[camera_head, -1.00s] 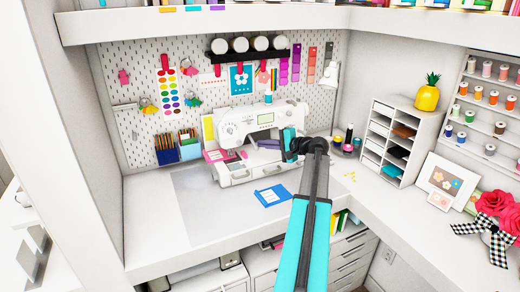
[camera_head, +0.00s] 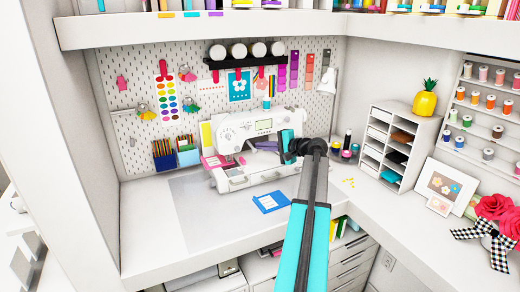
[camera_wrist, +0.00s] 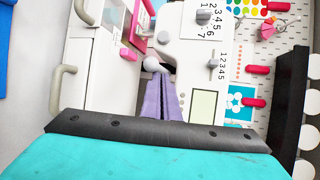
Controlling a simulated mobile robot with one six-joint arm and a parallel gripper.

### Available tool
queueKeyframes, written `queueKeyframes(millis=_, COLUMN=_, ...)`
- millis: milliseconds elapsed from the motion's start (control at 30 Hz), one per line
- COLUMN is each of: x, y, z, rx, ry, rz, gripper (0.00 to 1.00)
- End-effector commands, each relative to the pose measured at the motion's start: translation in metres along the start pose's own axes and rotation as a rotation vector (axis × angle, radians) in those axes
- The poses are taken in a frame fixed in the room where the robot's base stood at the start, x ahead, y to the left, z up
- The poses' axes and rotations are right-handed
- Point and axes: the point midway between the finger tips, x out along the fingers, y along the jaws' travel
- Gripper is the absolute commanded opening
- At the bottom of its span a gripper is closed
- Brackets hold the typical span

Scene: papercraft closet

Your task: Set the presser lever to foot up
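The white sewing machine (camera_head: 232,129) stands on the desk against the pegboard. In the wrist view its presser lever (camera_wrist: 152,64) shows as a pale rounded knob beside a dark slot. My gripper (camera_wrist: 160,80) has purple fingers that lie close together, with their tips right at the knob. They look shut; I cannot tell whether they touch the lever or hold it. In the head view my gripper (camera_head: 262,146) reaches in behind the machine's front, and the lever is hidden there.
A blue card (camera_head: 271,202) lies on the desk in front of the machine. Pencil cups (camera_head: 188,153) stand to the left. The desk's front left is clear.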

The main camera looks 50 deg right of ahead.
Motion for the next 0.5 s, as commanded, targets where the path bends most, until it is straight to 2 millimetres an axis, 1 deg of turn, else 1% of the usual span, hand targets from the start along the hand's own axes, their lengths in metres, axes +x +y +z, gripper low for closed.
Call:
queueKeyframes(millis=133, x=0.002, y=0.0, z=0.001, rx=0.0, ry=-0.003, rz=-0.001, gripper=0.0)
queueKeyframes(millis=267, x=0.003, y=0.002, z=-0.003, rx=0.0, ry=-0.004, rz=-0.001, gripper=0.0)
queueKeyframes(millis=500, x=0.008, y=0.008, z=-0.02, rx=0.0, ry=-0.003, rz=0.0, gripper=0.0)
